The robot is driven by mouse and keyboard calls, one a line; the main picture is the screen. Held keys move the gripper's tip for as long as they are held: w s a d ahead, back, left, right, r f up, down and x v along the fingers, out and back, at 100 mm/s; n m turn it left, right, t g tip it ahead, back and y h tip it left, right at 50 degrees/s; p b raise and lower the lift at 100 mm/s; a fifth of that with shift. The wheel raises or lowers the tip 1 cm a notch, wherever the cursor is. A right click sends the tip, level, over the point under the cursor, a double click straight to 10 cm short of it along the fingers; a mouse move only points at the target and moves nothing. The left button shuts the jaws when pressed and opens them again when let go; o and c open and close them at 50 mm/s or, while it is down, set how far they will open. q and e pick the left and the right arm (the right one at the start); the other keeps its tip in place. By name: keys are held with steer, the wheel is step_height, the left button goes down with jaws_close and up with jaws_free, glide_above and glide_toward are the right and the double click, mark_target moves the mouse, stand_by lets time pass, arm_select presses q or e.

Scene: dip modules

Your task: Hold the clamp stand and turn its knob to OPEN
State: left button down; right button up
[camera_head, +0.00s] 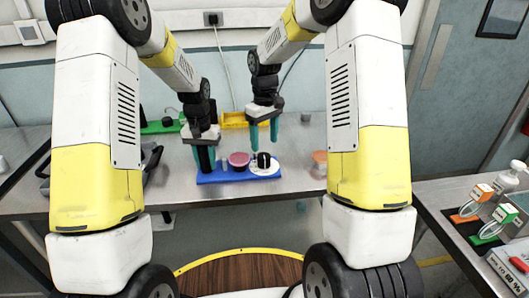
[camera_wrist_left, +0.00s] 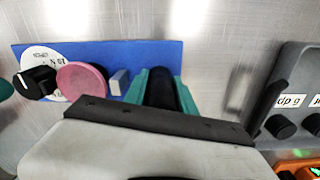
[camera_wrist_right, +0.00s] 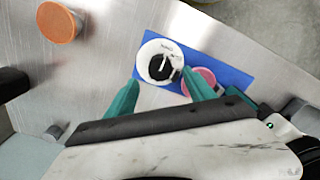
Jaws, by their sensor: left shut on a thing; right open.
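The clamp stand has a blue base (camera_head: 236,176) lying flat on the steel table. A black post (camera_wrist_left: 162,90) rises near one end. A pink disc (camera_head: 238,159) and a small grey block (camera_wrist_left: 118,82) lie between it and a white dial. A black knob (camera_head: 263,160) sits on the dial (camera_wrist_right: 150,50); its lettering is too small to read surely. My left gripper (camera_head: 206,158) is shut on the black post, with a teal finger on each side. My right gripper (camera_head: 264,133) is open and empty above the dial, and the knob shows between its fingers in the right wrist view (camera_wrist_right: 160,67).
An orange round piece (camera_head: 320,157) stands right of the stand. A yellow tray (camera_head: 233,120) and a green piece (camera_head: 160,127) are at the back. A dark grey module (camera_wrist_left: 300,95) with knobs lies left of the stand. A side table with wired modules (camera_head: 485,215) is at right.

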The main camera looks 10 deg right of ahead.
mark_target(265, 156)
step_height(265, 156, up, 5)
steer(key=shift+f, duration=0.1)
stand_by(0.3)
arm_select(q)
steer(key=c, duration=0.9)
jaws_free()
steer(key=shift+c, duration=0.2)
steer(key=shift+r, duration=3.75)
steer(key=shift+r, duration=0.15)
steer(key=shift+r, duration=4.35)
